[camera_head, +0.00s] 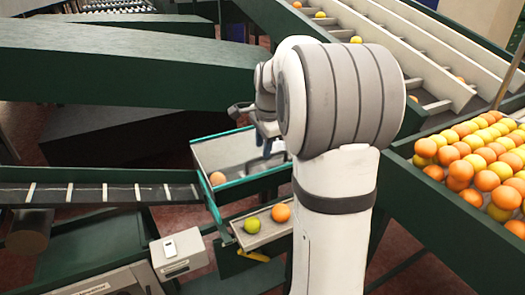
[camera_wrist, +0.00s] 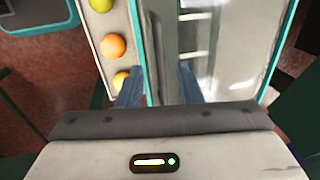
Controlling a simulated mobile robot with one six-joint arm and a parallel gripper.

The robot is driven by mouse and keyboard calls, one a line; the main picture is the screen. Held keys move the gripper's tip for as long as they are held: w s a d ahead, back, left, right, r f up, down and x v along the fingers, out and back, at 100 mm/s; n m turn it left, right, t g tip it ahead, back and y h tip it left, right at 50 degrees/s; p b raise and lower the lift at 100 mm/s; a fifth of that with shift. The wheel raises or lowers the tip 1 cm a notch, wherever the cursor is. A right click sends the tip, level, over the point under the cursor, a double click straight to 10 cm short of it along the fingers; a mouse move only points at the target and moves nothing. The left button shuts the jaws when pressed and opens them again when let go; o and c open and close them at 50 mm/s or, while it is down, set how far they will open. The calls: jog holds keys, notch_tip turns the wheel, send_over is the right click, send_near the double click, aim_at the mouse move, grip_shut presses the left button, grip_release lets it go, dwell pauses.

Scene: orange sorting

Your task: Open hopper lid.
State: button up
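The hopper (camera_head: 203,160) is a teal-rimmed box below my arm in the head view, with one orange (camera_head: 217,178) at its left end. A grey, teal-edged panel (camera_wrist: 238,45), which looks like the hopper lid, fills the right of the wrist view. Pale crossbars (camera_wrist: 195,55) show beside it, perhaps part of a handle. My gripper (camera_head: 268,143) hangs over the hopper in the head view. In the wrist view its blue fingers (camera_wrist: 160,88) stand apart with nothing clearly held between them. Whether they touch the lid or handle cannot be told.
A small tray (camera_head: 268,229) with a yellow-green fruit and an orange sits in front of the hopper. A conveyor (camera_head: 95,194) runs at left. A green-walled bin (camera_head: 440,207) full of fruit stands at right. A sloped chute (camera_head: 410,47) lies behind. A switch box (camera_head: 178,255) is at front left.

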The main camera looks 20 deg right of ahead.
aim_at(262, 159)
jog(key=shift+w+f, duration=0.15)
jog(key=shift+f, duration=0.65)
jog(key=shift+w+f, duration=0.15)
jog(key=shift+f, duration=0.6)
jog(key=shift+c, duration=0.3)
grip_shut()
